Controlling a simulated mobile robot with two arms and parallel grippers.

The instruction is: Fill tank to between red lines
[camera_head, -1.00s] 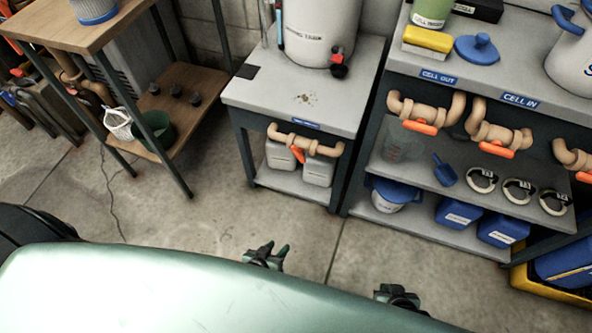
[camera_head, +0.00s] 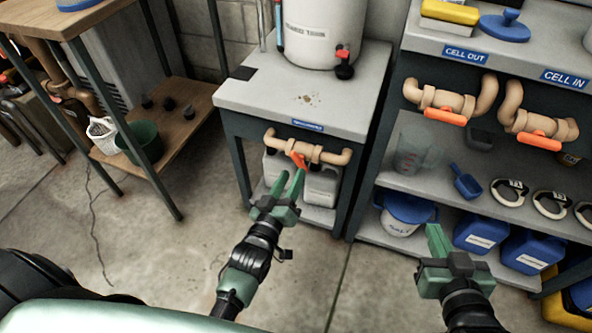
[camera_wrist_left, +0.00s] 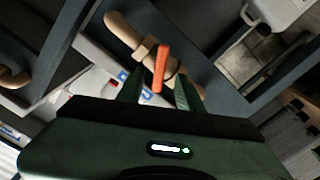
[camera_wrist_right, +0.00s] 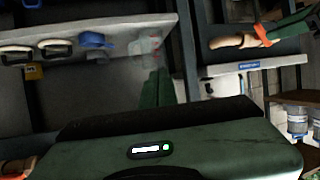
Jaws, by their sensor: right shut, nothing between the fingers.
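The white tank (camera_head: 318,30) stands on a grey bench; its top is cut off and I see no pair of red lines. A red and black tap (camera_head: 344,62) sits low on its side. Below the bench top runs a tan pipe (camera_head: 330,157) with an orange valve handle (camera_head: 299,160). My left gripper (camera_head: 291,182) is open just in front of this handle. In the left wrist view the orange handle (camera_wrist_left: 161,68) shows between the two green fingers; contact cannot be told. My right gripper (camera_head: 434,235) is shut and empty, in front of the right shelf.
The right shelf unit has two more pipes with orange handles (camera_head: 445,116), a clear jug (camera_head: 412,155), a blue scoop (camera_head: 466,182) and blue containers (camera_head: 478,230). A wooden table (camera_head: 175,125) stands left. Grey floor (camera_head: 180,255) is clear between.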

